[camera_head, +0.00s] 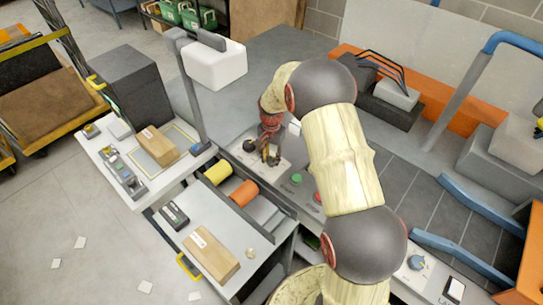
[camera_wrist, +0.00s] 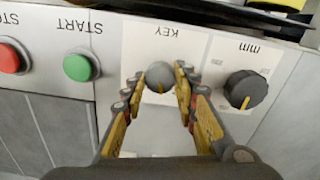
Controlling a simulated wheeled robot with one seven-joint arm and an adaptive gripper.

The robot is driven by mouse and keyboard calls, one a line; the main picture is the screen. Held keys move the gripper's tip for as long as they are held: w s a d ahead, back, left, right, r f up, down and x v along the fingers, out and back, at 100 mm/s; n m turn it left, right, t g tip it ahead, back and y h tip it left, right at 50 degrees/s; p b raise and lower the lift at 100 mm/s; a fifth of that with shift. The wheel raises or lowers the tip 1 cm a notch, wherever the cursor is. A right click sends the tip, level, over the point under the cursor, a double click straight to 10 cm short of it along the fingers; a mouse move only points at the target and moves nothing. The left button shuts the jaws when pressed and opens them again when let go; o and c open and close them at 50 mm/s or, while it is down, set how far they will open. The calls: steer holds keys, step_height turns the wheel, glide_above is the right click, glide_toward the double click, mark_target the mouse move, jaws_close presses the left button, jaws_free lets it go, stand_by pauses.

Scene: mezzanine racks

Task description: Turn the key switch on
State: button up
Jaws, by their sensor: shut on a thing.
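The key switch (camera_wrist: 160,76) is a round grey knob on a white plate marked KEY, upside down in the wrist view. My gripper (camera_wrist: 158,88) has its two yellow-and-dark fingers on either side of the knob, shut on it. A short yellowish mark shows at the knob's lower edge, toward my palm. In the head view my gripper (camera_head: 271,152) reaches down to the panel, and its fingers and arm hide the key switch there.
A black dial marked mm (camera_wrist: 245,90) sits close beside my right-hand finger in the wrist view. A green START button (camera_wrist: 80,66) and a red button (camera_wrist: 12,56) are to the left. In the head view, boxes stand on the benches left of the panel, including a cardboard box (camera_head: 211,254).

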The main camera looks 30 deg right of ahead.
mark_target(271, 159)
steer(key=m+p, duration=0.1)
steer(key=m, duration=0.4)
steer(key=shift+m, duration=0.3)
steer(key=m+p, duration=0.1)
steer(key=m, duration=0.4)
steer(key=shift+m, duration=0.3)
steer(key=o, duration=1.2)
steer(key=shift+c, duration=0.2)
step_height(271, 159, up, 12)
stand_by(0.4)
